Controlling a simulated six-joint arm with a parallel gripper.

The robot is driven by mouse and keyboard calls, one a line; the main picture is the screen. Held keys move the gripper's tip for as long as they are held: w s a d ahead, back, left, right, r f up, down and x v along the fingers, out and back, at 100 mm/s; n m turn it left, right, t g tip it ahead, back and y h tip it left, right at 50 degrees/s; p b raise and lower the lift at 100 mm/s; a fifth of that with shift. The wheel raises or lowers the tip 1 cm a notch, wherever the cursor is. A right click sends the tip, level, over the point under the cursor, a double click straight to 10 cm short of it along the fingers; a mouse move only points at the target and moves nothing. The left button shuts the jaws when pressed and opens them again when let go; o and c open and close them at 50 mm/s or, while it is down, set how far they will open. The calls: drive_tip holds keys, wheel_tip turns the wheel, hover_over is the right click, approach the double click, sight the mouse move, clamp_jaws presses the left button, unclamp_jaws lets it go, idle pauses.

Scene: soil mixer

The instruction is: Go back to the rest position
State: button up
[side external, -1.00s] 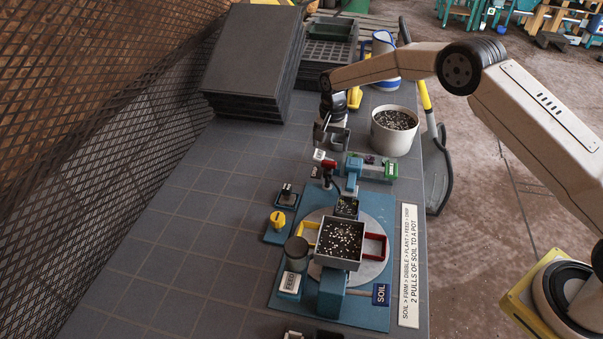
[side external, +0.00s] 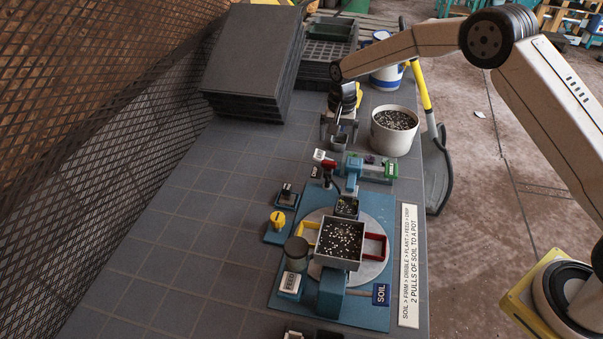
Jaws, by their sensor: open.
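My gripper (side external: 339,132) is at the far part of the bench, left of the white soil bucket. It is open, its two fingers pointing down and spread apart. A small grey pot (side external: 339,144) shows just below and between the fingers; I cannot tell whether they touch it. My arm reaches in from the right. The blue soil mixer (side external: 360,312) stands nearer the camera, with a square soil hopper (side external: 340,243) over its round plate (side external: 371,270).
The white bucket (side external: 391,140) of soil stands close right of my gripper. Dark stacked trays (side external: 252,60) lie at back left, a blue-and-white jug (side external: 385,77) behind the bucket. A shovel (side external: 436,170) leans at the bench's right edge. The left bench surface (side external: 170,235) is clear.

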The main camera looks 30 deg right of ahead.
drive_tip(key=s+r+n+t, duration=0.1)
drive_tip(key=s+r+n, duration=0.2)
drive_tip(key=s, duration=1.2)
drive_tip(key=s+d+r+n+t, duration=0.1)
drive_tip(key=s+r+n, duration=0.2)
drive_tip(key=s, duration=1.2)
drive_tip(key=shift+r+n, duration=0.35)
drive_tip(key=shift+n, duration=0.65)
drive_tip(key=shift+d, duration=0.1)
